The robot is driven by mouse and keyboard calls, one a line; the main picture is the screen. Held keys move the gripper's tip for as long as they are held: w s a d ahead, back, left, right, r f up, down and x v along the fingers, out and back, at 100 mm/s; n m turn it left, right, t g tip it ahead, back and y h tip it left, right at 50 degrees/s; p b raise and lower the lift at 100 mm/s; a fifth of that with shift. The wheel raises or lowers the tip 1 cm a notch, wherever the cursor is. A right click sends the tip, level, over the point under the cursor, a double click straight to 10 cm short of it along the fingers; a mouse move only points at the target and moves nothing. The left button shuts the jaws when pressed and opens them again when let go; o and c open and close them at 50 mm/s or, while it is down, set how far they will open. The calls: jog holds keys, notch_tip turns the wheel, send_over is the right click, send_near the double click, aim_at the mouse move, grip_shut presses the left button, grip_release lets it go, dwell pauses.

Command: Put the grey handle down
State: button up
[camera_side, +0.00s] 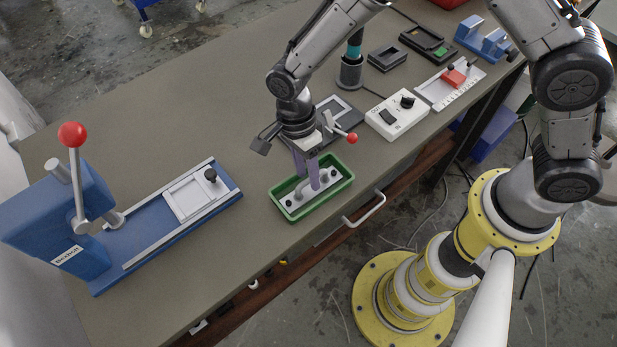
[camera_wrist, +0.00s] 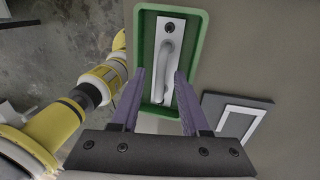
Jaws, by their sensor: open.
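The grey handle (camera_wrist: 172,60) is a curved bar on a pale plate with dark screw holes. It lies inside the green tray (camera_wrist: 140,78), and the handle (camera_side: 292,196) also shows there in the side view. My gripper (camera_side: 309,186) points down into the tray in the side view. In the wrist view its two purple fingers (camera_wrist: 160,80) stand apart, one on each side of the handle plate's near part. The gripper is open. In the side view the fingers hide part of the handle, and I cannot tell whether they touch it.
A blue press (camera_side: 75,215) with a red-knobbed lever and a sliding bed stands at the left. A dark-framed plate (camera_side: 340,112) lies behind the tray. A white control box (camera_side: 397,117) is to the right. The table's front edge is close to the tray.

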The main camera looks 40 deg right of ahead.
jog(key=w+d+r+n+t, duration=0.1)
jog(key=d+r+n, duration=0.35)
jog(key=r, duration=1.15)
jog(key=s+d+r+n+t+y, duration=0.1)
jog(key=s+d+r+n+t, duration=0.3)
jog(key=d+r, duration=0.45)
jog(key=s+d+n+t+h, duration=0.1)
jog(key=s+d+n+t, duration=0.1)
jog(key=s+d+n, duration=0.8)
jog(key=shift+s+r+t, duration=0.4)
jog(key=shift+s, duration=1.2)
